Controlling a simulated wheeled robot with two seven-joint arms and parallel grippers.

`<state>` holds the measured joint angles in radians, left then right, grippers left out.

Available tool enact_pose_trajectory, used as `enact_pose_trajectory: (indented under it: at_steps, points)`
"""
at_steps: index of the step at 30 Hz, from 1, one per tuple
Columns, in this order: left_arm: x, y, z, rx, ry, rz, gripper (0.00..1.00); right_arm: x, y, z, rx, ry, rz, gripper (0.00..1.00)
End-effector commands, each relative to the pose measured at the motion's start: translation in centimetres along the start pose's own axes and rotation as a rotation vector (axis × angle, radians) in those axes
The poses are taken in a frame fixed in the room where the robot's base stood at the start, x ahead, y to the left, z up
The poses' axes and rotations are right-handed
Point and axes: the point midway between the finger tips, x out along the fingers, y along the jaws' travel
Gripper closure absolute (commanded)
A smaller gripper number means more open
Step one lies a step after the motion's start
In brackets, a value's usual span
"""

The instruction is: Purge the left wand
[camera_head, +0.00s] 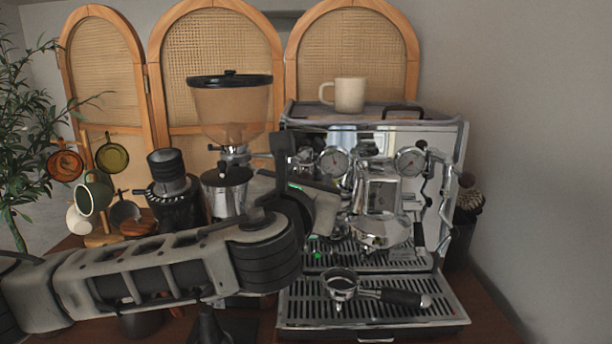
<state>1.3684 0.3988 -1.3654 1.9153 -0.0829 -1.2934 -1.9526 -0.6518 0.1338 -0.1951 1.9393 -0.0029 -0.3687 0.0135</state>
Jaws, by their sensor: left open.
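The espresso machine (458,140) stands on the wooden cart, chrome, with two round gauges on its front. The left wand is hidden behind my left gripper and wrist, at the machine's left front. My left gripper (290,165) is raised at that left side, close to the machine's front. It is open, but its fingers are partly hidden, and I cannot tell whether they touch anything. The right wand (445,200) hangs at the machine's right side. My right gripper is out of view.
A portafilter (340,286) with a black handle lies on the front drip tray (450,318). A grinder (232,115) stands behind my left arm. A mug rack with several cups is at left. A cream mug (349,95) sits on top of the machine.

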Motion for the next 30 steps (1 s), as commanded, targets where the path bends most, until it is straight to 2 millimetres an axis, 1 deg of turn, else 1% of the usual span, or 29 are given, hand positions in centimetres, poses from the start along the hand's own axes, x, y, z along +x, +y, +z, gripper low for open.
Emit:
enact_pose_trajectory:
  at_steps: [5, 8, 9, 10, 20, 26, 30]
  points:
    - [0.0, 0.0, 0.0, 0.000, -0.001, 0.000, 0.54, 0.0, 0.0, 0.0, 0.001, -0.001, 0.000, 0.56]
    - [0.0, 0.0, 0.0, 0.000, -0.001, 0.000, 0.79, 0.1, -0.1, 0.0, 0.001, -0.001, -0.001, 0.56]
    - [0.0, 0.0, 0.0, 0.000, -0.001, 0.000, 0.90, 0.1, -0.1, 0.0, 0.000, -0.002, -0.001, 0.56]
    - [0.0, 0.0, 0.0, 0.000, 0.000, 0.000, 0.98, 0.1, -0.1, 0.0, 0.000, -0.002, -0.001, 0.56]
    - [0.0, 0.0, 0.3, -0.009, 0.030, -0.007, 0.98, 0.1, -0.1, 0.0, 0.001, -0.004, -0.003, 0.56]
    - [0.0, 0.1, 0.8, -0.030, 0.127, -0.025, 0.98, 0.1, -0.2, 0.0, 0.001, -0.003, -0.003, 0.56]
    - [0.1, 0.3, 1.3, -0.050, 0.225, -0.044, 0.98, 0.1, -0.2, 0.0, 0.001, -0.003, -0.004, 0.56]
